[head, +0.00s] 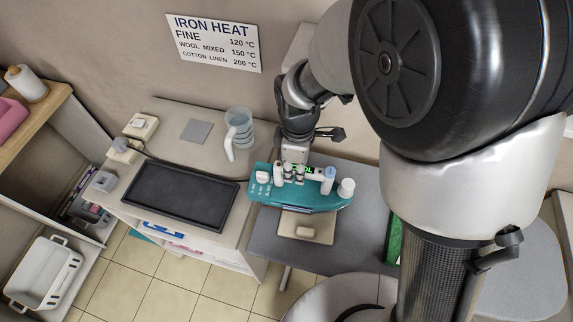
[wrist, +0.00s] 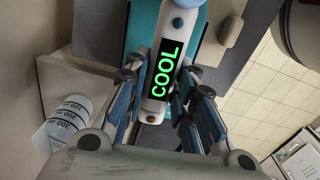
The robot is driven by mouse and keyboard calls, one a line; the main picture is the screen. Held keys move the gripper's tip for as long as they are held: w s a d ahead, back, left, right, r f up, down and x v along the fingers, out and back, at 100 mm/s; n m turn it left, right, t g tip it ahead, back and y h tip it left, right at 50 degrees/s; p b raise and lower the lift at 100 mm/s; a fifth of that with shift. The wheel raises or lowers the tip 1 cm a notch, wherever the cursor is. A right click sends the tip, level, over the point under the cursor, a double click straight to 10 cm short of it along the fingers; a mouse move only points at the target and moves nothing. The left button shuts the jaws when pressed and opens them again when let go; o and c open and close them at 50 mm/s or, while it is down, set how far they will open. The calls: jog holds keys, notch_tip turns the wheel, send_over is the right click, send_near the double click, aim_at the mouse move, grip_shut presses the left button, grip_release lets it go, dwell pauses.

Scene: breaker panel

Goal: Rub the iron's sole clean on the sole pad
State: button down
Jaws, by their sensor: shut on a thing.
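The iron (head: 300,200) has a teal body and a white handle and shows over the grey board in the head view. My gripper (head: 294,168) is shut on its handle from above. In the wrist view my gripper (wrist: 162,85) has a finger on each side of the white handle (wrist: 155,108), whose display reads COOL. The iron's sole faces away and is hidden. A flat beige plate (head: 292,233) with a small tan block on it shows at the iron's near side. A small grey square (head: 196,131) lies on the counter. I cannot tell which is the sole pad.
The grey board (head: 270,243) has free room around the beige plate. Left of it, a black tray (head: 180,196) and a clear measuring jug (head: 238,128) are on the counter. A white basket (head: 45,272) stands at far left. A wall sign lists iron heats.

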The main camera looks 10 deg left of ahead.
aim_at(330, 170)
jog(key=shift+w+d, duration=0.15)
jog(key=shift+d, duration=1.85)
jog(key=shift+w+d, duration=0.1)
jog(key=shift+d, duration=1.85)
jog(key=shift+a, duration=0.1)
jog(key=shift+s+a+f, duration=0.15)
jog(key=shift+a, duration=1.65)
jog(key=shift+s+a+f, duration=0.1)
jog(key=shift+s+a, duration=0.05)
jog(key=shift+a, duration=1.65)
jog(key=shift+s+a+f, duration=0.15)
jog(key=shift+a, duration=1.65)
jog(key=shift+w+d, duration=0.15)
jog(key=shift+d, duration=2.6)
jog(key=shift+y, duration=0.3)
jog(key=shift+w+d+r+b, duration=0.15)
jog(key=shift+d+r, duration=0.05)
jog(key=shift+d, duration=1.2)
jog(key=shift+w+d+r+b, duration=0.15)
jog(key=shift+d, duration=1.2)
